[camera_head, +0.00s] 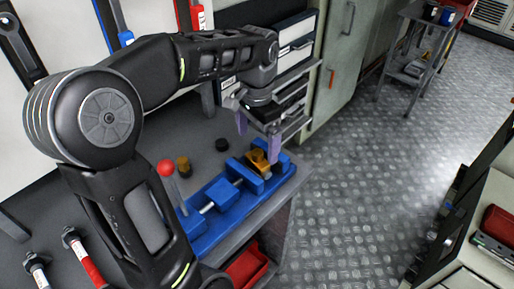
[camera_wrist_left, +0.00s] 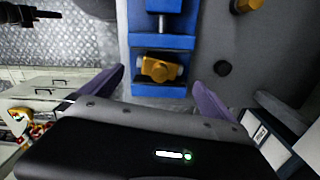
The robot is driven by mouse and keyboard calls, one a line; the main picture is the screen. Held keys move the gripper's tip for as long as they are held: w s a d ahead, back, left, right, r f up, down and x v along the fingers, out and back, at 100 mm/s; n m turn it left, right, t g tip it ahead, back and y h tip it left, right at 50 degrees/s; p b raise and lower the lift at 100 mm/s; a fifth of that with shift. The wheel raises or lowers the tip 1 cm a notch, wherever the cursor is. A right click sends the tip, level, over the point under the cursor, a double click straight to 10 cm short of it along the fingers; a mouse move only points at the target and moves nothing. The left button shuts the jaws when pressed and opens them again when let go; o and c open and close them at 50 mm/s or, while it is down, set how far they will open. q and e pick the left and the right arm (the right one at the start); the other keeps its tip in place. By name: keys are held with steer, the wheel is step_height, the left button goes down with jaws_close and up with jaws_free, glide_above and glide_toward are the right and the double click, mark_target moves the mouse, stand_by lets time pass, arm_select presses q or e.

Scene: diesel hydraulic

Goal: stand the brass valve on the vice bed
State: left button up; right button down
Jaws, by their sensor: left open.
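The brass valve (camera_head: 258,160) sits between the jaws of the blue vice (camera_head: 222,194), at its right end in the head view. In the left wrist view the valve (camera_wrist_left: 160,68) shows between the blue blocks of the vice (camera_wrist_left: 160,41), and it seems to rest on the bed. My left gripper (camera_head: 258,137) is above the valve, apart from it. Its two purple fingers are spread wide and empty in the left wrist view (camera_wrist_left: 160,90), one on each side of the vice's end. My right gripper cannot be made out in the head view.
A red-knobbed lever (camera_head: 166,169), a small brass part (camera_head: 183,165) and a black knob (camera_head: 222,144) are on the grey bench behind the vice. Tools lie at the lower left. A drawer cabinet (camera_head: 292,65) stands behind. Open floor (camera_head: 360,190) lies right of the bench.

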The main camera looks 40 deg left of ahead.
arm_select(q)
step_height(320, 180, up, 4)
steer(key=shift+r, duration=0.2)
stand_by(0.5)
